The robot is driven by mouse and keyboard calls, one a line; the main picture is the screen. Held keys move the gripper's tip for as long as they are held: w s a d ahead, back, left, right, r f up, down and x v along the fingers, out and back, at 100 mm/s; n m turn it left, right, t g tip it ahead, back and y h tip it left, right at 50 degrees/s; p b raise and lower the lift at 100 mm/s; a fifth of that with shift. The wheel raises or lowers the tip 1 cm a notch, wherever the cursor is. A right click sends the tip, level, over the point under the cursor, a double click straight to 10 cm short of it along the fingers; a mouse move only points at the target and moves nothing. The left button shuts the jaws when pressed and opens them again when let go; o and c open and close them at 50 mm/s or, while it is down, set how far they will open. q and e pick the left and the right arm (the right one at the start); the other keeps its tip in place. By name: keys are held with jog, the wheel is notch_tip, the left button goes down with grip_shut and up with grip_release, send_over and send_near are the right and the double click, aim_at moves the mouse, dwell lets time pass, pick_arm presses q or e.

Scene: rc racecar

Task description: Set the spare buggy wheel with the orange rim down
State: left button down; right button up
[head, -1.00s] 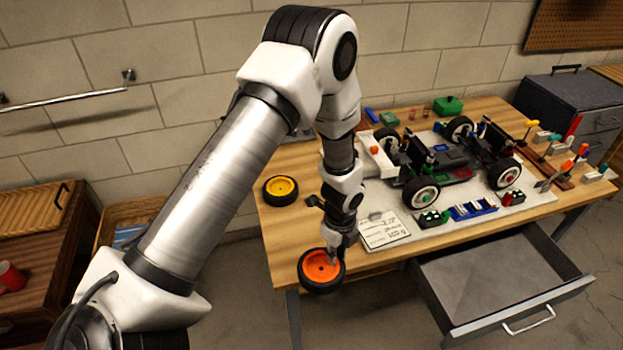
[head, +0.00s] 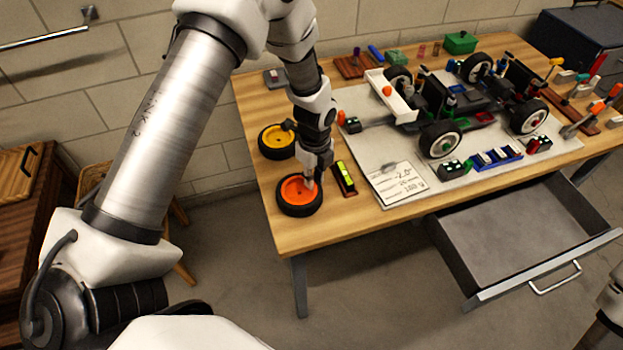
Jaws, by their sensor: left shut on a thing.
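The spare buggy wheel with the orange rim (head: 293,192) is at the front left part of the wooden table, lying flat with its rim facing up. My left gripper (head: 311,182) points down from above and is shut on the right side of this wheel. The wheel appears at or very near the tabletop; I cannot tell whether it touches. The fingertips are small and partly hidden at the rim. My right gripper is not in view.
A yellow-rimmed wheel (head: 277,141) lies just behind the orange one. A dark block with a yellow-green top (head: 344,177) is close on the right, beside a note card (head: 398,183). The buggy (head: 452,110) stands on a pale mat. An open drawer (head: 520,240) juts out in front.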

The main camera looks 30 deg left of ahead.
pick_arm(q)
jog(key=shift+a+f, duration=0.1)
jog(key=shift+a, duration=0.1)
jog(key=c, duration=1)
grip_release()
jog(key=shift+s, duration=0.1)
jog(key=shift+c, duration=0.2)
jog(key=shift+d, duration=0.15)
notch_tip(320, 180, up, 12)
jog(key=shift+r+b, duration=0.2)
jog(key=shift+b, duration=0.1)
